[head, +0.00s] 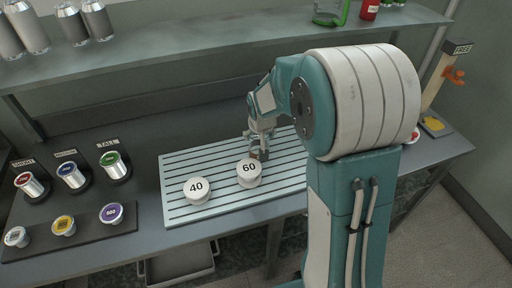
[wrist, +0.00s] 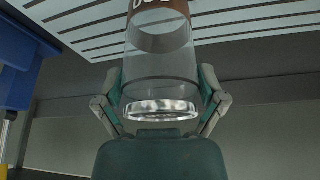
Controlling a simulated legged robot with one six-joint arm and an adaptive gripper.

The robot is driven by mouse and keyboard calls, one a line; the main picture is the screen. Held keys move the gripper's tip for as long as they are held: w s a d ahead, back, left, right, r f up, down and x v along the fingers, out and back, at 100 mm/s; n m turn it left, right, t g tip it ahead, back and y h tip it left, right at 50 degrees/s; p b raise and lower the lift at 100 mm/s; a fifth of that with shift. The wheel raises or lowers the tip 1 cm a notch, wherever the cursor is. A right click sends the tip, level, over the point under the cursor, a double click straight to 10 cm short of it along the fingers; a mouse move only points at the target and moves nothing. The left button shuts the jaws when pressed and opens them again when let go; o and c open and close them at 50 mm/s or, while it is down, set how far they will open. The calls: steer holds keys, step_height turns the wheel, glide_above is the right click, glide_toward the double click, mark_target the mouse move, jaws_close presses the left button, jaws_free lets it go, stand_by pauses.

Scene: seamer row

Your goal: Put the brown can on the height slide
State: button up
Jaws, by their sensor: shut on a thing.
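My gripper (head: 259,145) is over the slatted light mat in the head view, behind the white disc marked 60. In the wrist view my gripper (wrist: 160,88) has its fingers on both sides of a can (wrist: 158,68) with a clear or silvery body, a shiny rim and a brown band. In the head view only a small brown patch of the can (head: 263,156) shows below the fingers. An upright tan post with an orange clamp (head: 453,76), a yellow pad and a FREE sign stands at the far right; it looks like the height slide.
The slatted mat (head: 180,170) carries white discs marked 40 (head: 196,190) and 60 (head: 249,172). Labelled cans (head: 72,177) and lids (head: 64,225) stand at left. A shelf (head: 200,55) with cans and a green container (head: 329,12) runs above. My arm hides part of the bench.

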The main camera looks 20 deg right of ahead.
mark_target(260, 146)
steer(key=shift+d+f, duration=0.1)
steer(key=shift+f, duration=1.95)
steer(key=shift+f, duration=0.1)
steer(key=o, duration=0.7)
